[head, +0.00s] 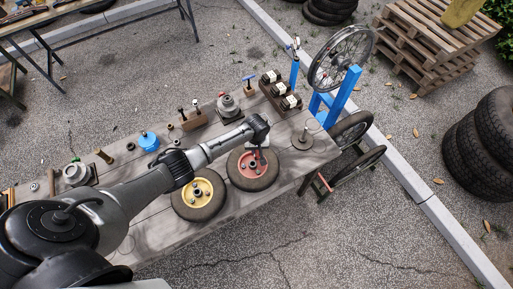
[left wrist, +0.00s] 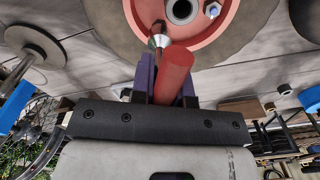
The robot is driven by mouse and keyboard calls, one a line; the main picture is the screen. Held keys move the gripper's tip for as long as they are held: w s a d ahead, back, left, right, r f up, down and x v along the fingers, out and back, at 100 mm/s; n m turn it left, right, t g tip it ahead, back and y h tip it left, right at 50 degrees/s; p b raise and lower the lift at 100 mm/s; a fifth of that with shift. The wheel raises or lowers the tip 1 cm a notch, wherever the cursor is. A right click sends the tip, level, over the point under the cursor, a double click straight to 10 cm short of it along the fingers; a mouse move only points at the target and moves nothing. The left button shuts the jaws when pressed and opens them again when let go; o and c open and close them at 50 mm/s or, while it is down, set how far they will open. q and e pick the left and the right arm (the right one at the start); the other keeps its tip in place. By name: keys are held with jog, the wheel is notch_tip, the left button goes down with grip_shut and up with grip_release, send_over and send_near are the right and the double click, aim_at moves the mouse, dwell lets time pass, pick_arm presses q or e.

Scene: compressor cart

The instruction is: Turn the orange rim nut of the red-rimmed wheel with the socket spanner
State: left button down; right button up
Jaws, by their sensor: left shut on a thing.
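The red-rimmed wheel (head: 243,172) lies flat on the workbench, and its red rim (left wrist: 205,45) fills the top of the left wrist view. My left gripper (head: 259,149) is over the wheel, shut on the socket spanner. The spanner's red handle (left wrist: 175,72) is between the fingers, and its metal socket end (left wrist: 159,40) points at the rim. I cannot tell whether the socket touches a nut. A silver-blue nut (left wrist: 213,10) and the grey hub show beside it. I cannot make out the orange nut; the socket may hide it. My right gripper is not in view.
A yellow-rimmed wheel (head: 197,194) lies close to the left. A blue stand (head: 343,95) with a spoked wheel (head: 341,58) stands at the bench's far right. Small parts and a blue pot (head: 149,142) line the back. Bare bench (head: 310,158) shows on the right.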

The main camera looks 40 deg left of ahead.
pick_arm(q)
jog(key=shift+f+b, duration=0.6)
jog(key=shift+f, duration=0.35)
jog(key=c, duration=1.6)
grip_release()
grip_shut()
jog(key=shift+m, duration=1.1)
